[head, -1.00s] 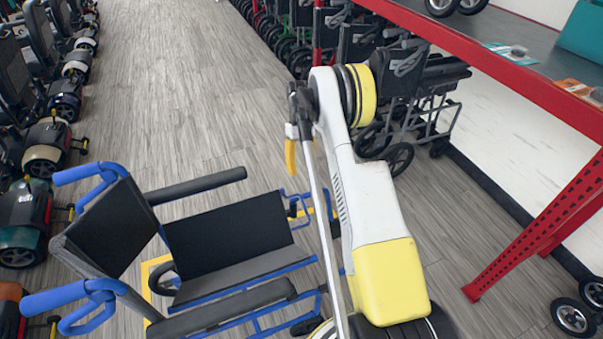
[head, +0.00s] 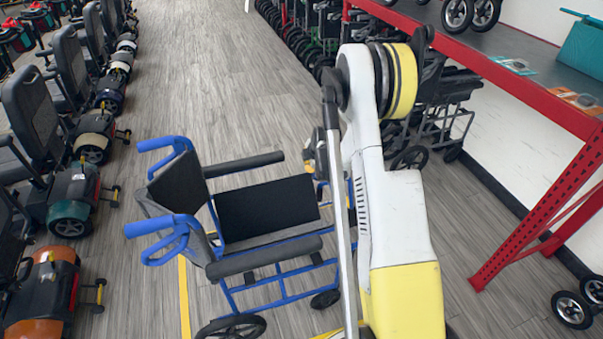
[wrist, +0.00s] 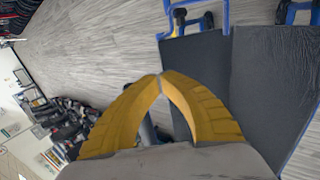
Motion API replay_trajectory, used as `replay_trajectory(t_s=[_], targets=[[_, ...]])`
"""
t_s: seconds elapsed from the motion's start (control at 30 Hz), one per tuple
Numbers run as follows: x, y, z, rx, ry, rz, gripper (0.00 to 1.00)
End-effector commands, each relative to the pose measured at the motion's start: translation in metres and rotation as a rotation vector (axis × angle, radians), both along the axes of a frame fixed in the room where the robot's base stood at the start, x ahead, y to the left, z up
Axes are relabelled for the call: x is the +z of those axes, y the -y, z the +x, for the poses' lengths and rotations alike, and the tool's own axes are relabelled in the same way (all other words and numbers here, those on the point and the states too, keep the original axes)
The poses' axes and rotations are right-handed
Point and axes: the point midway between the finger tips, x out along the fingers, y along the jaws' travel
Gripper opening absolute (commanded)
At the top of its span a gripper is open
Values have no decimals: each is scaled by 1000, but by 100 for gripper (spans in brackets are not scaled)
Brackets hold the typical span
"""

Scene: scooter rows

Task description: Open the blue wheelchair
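The blue wheelchair (head: 268,210) stands on the wood-look floor in the head view, left of my arm. Its blue frame, blue push handles, black armrests, black seat and black backrest show, with the seat spread between the two sides. In the wrist view its black panels (wrist: 265,80) and blue frame tube fill the right side. My gripper (wrist: 160,82) has yellow fingers whose tips meet in the wrist view. They appear shut with nothing between them, close to the black panels. In the head view my arm hides most of the gripper and the wheelchair's right end.
Mobility scooters (head: 75,190) line the left side. Folded wheelchairs (head: 435,110) stand along the right wall. A red-edged shelf (head: 480,55) with a slanted red leg (head: 540,215) stands at right. The aisle floor (head: 215,80) behind is clear. A yellow floor line (head: 184,300) runs beside the wheelchair.

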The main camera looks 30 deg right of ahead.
Motion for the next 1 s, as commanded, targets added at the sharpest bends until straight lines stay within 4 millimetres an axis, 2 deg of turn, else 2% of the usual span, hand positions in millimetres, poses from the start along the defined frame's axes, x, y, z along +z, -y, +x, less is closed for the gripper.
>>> replay_trajectory(t_s=[0.3,0.5,0.7,1.0], targets=[[-60,9,34,-2,-3,2,0],[-91,15,54,-2,-3,2,0],[-107,18,65,-2,-3,3,0],[-109,19,68,-2,-3,3,0]])
